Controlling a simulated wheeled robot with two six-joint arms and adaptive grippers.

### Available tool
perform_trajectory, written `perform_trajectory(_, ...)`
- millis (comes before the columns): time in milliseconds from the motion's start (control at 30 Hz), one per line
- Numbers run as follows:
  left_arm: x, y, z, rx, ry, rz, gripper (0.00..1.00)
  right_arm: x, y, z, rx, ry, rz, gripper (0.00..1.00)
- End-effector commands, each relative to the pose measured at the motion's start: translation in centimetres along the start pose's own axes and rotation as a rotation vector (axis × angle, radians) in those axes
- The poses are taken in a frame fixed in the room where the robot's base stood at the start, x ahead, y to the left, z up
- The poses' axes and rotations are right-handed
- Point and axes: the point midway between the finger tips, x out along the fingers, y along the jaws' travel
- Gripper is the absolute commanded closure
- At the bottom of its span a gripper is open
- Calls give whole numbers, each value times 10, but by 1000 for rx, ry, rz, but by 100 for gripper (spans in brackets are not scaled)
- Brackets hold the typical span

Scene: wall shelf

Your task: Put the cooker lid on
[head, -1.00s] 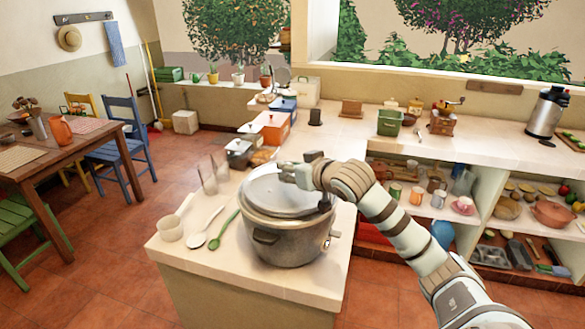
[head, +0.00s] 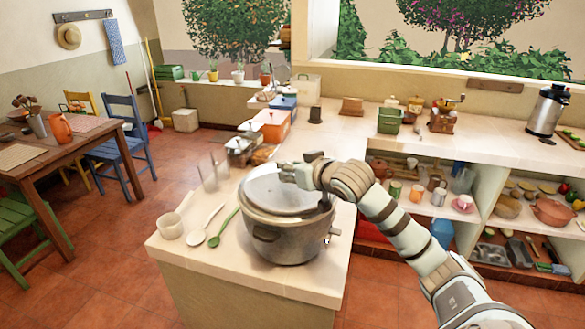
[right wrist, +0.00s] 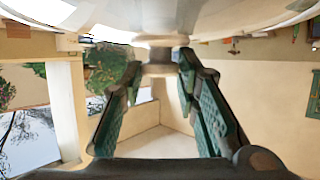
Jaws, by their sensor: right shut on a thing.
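The cooker (head: 285,240) is a grey metal pot with side handles, standing on the near end of the counter. Its shiny lid (head: 268,190) lies over the pot's mouth and looks close to level. Whether it is fully seated I cannot tell. My right gripper (head: 300,172) reaches in from the right above the lid. In the right wrist view its two green-padded fingers (right wrist: 158,75) are shut on the lid's knob (right wrist: 160,58), with the lid's shiny surface (right wrist: 190,18) filling the top of the picture. My left gripper is not in view.
A white spoon (head: 207,226), a green spoon (head: 224,227) and a small pale cup (head: 171,226) lie left of the cooker. Clear glasses (head: 215,175) stand behind it at the counter's left edge. Bare counter (head: 190,262) shows in front.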

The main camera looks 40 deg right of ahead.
Motion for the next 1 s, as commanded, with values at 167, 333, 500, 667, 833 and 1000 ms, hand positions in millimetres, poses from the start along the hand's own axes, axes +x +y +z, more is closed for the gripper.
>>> perform_trajectory(167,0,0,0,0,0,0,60,0,0,-1,-1,2,0,51)
perform_trajectory(333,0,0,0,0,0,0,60,0,0,-1,0,1,0,48)
perform_trajectory(500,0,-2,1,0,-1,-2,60,-1,0,-2,0,0,0,48)
perform_trajectory(667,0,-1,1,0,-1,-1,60,-12,0,-29,0,7,0,48)
perform_trajectory(833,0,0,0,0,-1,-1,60,-28,0,-70,1,6,-1,48)
perform_trajectory(1000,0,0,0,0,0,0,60,-37,0,-92,1,3,0,48)
